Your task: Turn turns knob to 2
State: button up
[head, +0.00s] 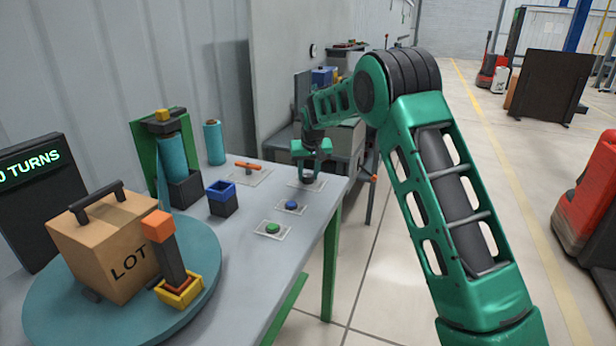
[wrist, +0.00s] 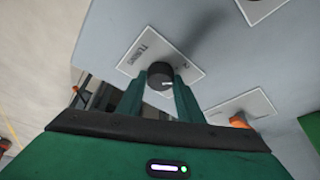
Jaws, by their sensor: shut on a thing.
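The turns knob (wrist: 160,76) is a dark round knob with a white pointer mark, on a white plate (wrist: 137,55) printed "TURNS" in the wrist view. The pointer points to the right side of the plate; I cannot read a number there clearly. My gripper (head: 309,176) reaches down to the knob at the table's far right corner in the head view. In the wrist view its two green fingers (wrist: 160,92) stand on either side of the knob and are shut on it. In the head view the gripper mostly hides the knob. A dark display (head: 40,180) at the left reads "0 TURNS".
On the table (head: 240,290) are a green button (head: 272,228), a blue button (head: 291,205) and an orange handle (head: 248,166) on plates. A turntable (head: 205,300) carries a carton (head: 105,245) and an orange-topped post (head: 165,245). A teal roll (head: 213,143) stands behind.

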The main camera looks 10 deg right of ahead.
jog(key=shift+d+n+y, duration=0.1)
jog(key=shift+n+y, duration=0.3)
jog(key=shift+n, duration=0.7)
jog(key=o, duration=1.1)
jog(key=shift+c, duration=0.2)
jog(key=shift+r, duration=0.15)
jog(key=v, duration=1)
jog(key=shift+r, duration=0.15)
jog(key=shift+s+d, duration=0.1)
